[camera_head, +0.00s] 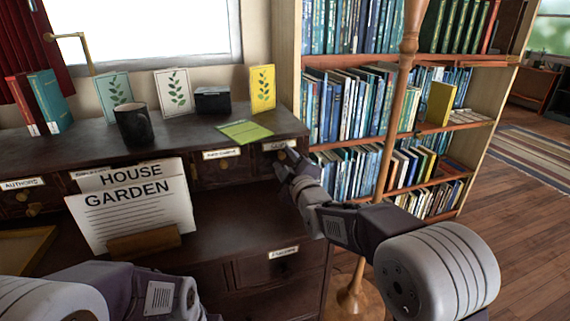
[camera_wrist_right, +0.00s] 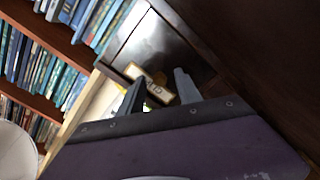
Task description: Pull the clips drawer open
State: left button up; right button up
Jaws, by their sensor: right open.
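The dark wooden desk has small drawers under its top shelf. The drawer at the right end of that row carries a small white label (camera_head: 278,145), too small to read surely; I take it as the clips drawer. Its front is partly hidden behind my right gripper (camera_head: 288,166). My right gripper is open and empty, its fingers pointing at this drawer front. In the right wrist view, the label (camera_wrist_right: 150,83) and a brass knob (camera_wrist_right: 160,79) show between the open fingers (camera_wrist_right: 160,92); contact cannot be told. My left arm shows at the bottom left, its gripper out of view.
A HOUSE GARDEN sign (camera_head: 133,203) stands on the desk, left of the right gripper. A black mug (camera_head: 134,125), cards and a dark box (camera_head: 212,100) sit on the shelf above. A wooden pole (camera_head: 391,125) and a bookcase (camera_head: 300,60) stand to the right.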

grip_shut()
dwell(1.4)
